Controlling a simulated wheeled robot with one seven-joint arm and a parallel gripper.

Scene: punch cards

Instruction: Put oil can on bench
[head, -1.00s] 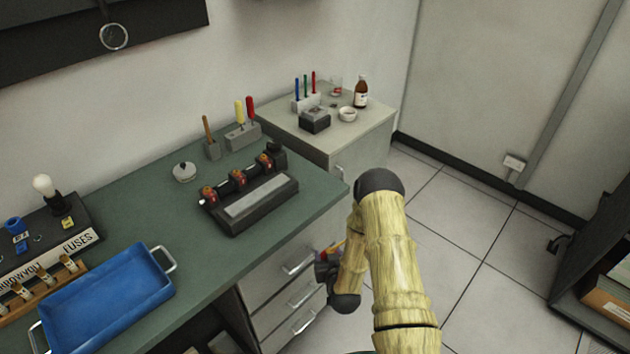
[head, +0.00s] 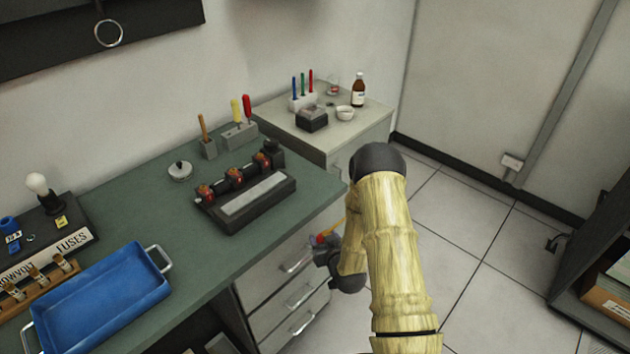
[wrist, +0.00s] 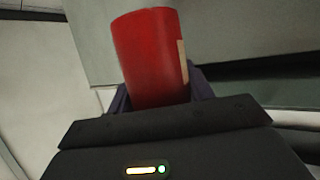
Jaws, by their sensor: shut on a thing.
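The oil can (wrist: 150,60) is a red cylinder with a pale label patch at its side in the wrist view. My gripper (wrist: 160,95) is shut on it, with dark fingers on both sides of its lower part. In the head view my gripper (head: 325,254) is in front of the drawers, below the level of the bench top. A small red and orange part of the can (head: 326,237) shows above it; the rest is hidden. The bench (head: 150,208) has a green top and is to the left of my gripper.
A dark rack with red-banded parts (head: 250,210) sits near the bench's right end. A blue tray (head: 100,300) lies at the front left. Bare green top lies between them. A pale cabinet (head: 340,140) with small items stands beyond.

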